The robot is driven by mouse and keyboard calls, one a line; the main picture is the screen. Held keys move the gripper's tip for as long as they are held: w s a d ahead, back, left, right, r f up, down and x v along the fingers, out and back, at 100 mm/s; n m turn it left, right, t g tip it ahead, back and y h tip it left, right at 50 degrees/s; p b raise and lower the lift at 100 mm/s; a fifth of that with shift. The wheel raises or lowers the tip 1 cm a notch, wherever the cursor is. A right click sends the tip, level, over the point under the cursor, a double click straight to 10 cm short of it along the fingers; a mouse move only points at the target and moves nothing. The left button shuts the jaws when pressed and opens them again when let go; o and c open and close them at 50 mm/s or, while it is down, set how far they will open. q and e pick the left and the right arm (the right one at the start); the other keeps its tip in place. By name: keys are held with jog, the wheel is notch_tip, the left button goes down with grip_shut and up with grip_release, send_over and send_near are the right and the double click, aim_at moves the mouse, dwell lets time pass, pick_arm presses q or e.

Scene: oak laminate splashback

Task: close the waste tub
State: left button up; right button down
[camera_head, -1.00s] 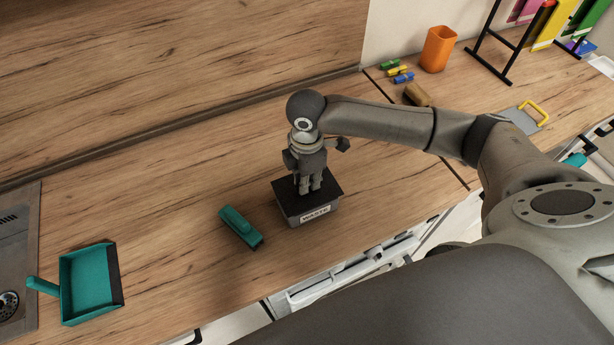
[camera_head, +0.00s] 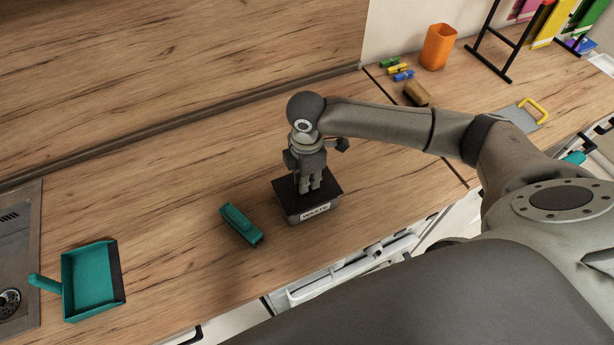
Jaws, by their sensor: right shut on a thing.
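The waste tub (camera_head: 293,213) is a small grey box with a "WASTE" label on its front, standing on the wooden worktop. Its dark lid (camera_head: 322,187) lies flat over the top of the tub. My right gripper (camera_head: 308,188) comes down from above with its fingertips at the lid's middle, shut on the lid's grip, which the fingers hide. Whether the lid is fully seated all round I cannot tell. My left gripper is not in view.
A teal brush (camera_head: 241,225) lies left of the tub, and a teal dustpan (camera_head: 90,281) lies further left by the sink (camera_head: 18,260). An orange cup (camera_head: 437,47), small coloured clips and a brown block (camera_head: 416,93) stand at the back right. The worktop behind the tub is clear.

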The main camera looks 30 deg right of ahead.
jog(key=shift+p, duration=0.5)
dwell(0.4)
jog(key=c, duration=1.4)
grip_release()
jog(key=shift+o, duration=0.2)
jog(key=o, duration=0.5)
jog(key=shift+c, duration=0.2)
